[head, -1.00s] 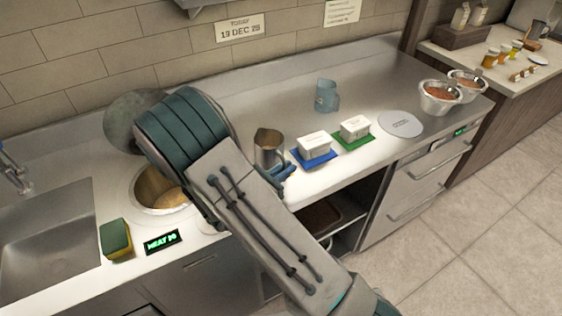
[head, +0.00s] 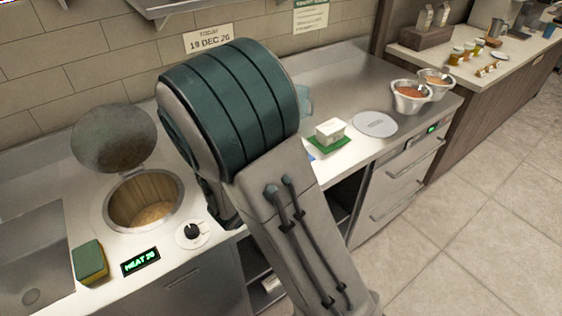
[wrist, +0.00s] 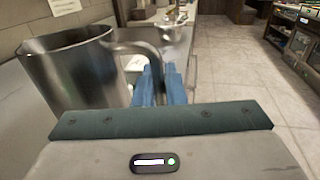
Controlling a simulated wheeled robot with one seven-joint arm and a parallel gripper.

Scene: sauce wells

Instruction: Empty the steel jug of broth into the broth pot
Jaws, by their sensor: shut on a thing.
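The steel jug (wrist: 75,75) shows large at the left in the wrist view, upright, with its handle to the right. My gripper (wrist: 160,82), with blue fingers, is shut on the jug's handle. In the head view my arm hides the jug and gripper. The broth pot (head: 146,203) is a round well in the counter at the left, with its lid (head: 113,138) raised behind it. A brownish content shows low inside the pot. The jug's inside is not clearly visible.
A dial (head: 192,234), a green lit display (head: 141,261) and a sponge (head: 90,260) lie around the pot's front. The sink (head: 35,250) is at the left. A white tub (head: 330,132), a grey disc (head: 375,124) and bowls (head: 410,97) stand to the right.

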